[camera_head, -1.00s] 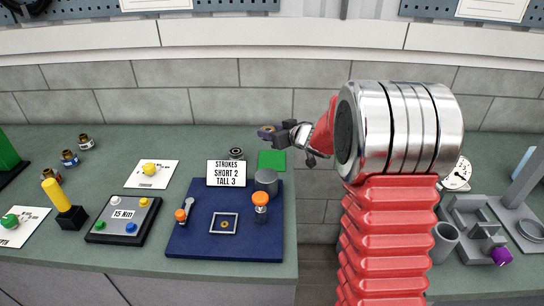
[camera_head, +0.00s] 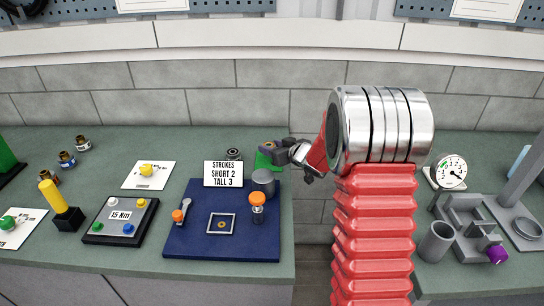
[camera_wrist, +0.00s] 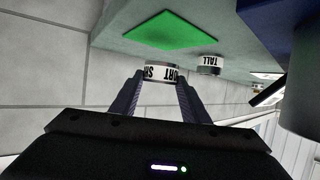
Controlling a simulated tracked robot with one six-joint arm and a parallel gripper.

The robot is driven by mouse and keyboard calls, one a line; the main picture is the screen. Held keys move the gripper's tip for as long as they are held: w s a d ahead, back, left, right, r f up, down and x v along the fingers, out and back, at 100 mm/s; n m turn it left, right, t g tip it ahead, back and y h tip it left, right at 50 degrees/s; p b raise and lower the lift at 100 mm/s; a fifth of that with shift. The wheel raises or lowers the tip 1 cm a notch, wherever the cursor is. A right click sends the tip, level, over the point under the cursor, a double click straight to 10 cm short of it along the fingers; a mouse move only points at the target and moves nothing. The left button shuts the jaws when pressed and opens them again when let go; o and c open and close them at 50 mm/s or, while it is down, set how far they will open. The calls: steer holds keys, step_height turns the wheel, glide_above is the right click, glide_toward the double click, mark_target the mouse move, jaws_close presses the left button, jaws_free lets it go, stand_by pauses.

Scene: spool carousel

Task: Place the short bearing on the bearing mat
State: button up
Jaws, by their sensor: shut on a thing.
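My gripper (camera_head: 270,147) is shut on the short bearing (camera_wrist: 161,72), a small ring with a white label whose lettering appears upside down. The bearing sits between the two fingertips in the wrist view. The bearing mat is a flat green square (camera_wrist: 172,30) on the bench, and it also shows in the head view (camera_head: 262,161), partly hidden by my gripper and the bearing. The bearing is held just above the mat, with a small gap in view. The tall bearing (camera_wrist: 210,65), labelled TALL, stands on the bench beside the mat.
A blue board (camera_head: 190,245) with a grey cup (camera_head: 263,182), orange-topped parts and a strokes sign (camera_head: 223,174) lies near the mat. The bench edge and a gap are close on the mat's right. A wall stands behind.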

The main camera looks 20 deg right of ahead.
steer(key=shift+f, duration=1.8)
steer(key=shift+f, duration=0.15)
steer(key=o, duration=1.4)
steer(key=shift+s+r, duration=0.15)
steer(key=shift+r, duration=0.05)
steer(key=v, duration=1.1)
steer(key=shift+s, duration=0.3)
